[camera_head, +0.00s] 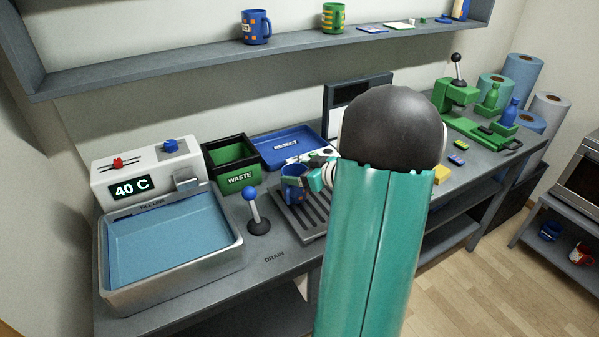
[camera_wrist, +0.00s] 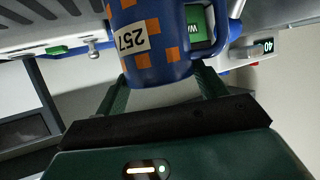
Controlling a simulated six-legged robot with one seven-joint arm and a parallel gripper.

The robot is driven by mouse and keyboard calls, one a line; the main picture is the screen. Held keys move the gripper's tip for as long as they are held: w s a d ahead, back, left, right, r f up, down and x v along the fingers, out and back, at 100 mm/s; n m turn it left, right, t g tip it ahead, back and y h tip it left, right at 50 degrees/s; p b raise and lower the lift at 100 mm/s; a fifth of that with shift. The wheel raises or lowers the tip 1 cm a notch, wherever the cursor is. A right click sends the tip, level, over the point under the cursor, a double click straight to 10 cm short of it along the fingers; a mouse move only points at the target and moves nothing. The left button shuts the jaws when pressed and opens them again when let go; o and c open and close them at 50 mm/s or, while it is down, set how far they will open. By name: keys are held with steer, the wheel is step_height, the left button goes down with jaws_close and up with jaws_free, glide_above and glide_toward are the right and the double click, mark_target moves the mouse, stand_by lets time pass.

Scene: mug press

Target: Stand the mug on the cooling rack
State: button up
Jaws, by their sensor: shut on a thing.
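The mug (camera_head: 292,188) is blue, and the wrist view shows it with orange squares and a pale tag reading 257 (camera_wrist: 132,38). My gripper (camera_head: 312,178) is shut on the mug, with one finger on each side of it in the wrist view (camera_wrist: 160,88). The grey slatted rack (camera_head: 308,224) lies on the bench below and beside the mug. The mug is over the rack's far left part; I cannot tell whether its base touches the slats. My arm hides the rack's right side.
A water basin (camera_head: 165,245) with a 40 C display stands at the left. A black-topped lever (camera_head: 457,72) belongs to a green press at the right; a blue-knobbed lever (camera_head: 254,208) stands beside the rack. The green WASTE bin (camera_head: 236,177) and blue REJECT tray (camera_head: 290,139) are behind.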

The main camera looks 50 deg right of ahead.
steer(key=shift+f, duration=0.1)
steer(key=o, duration=1.6)
steer(key=shift+c, duration=0.2)
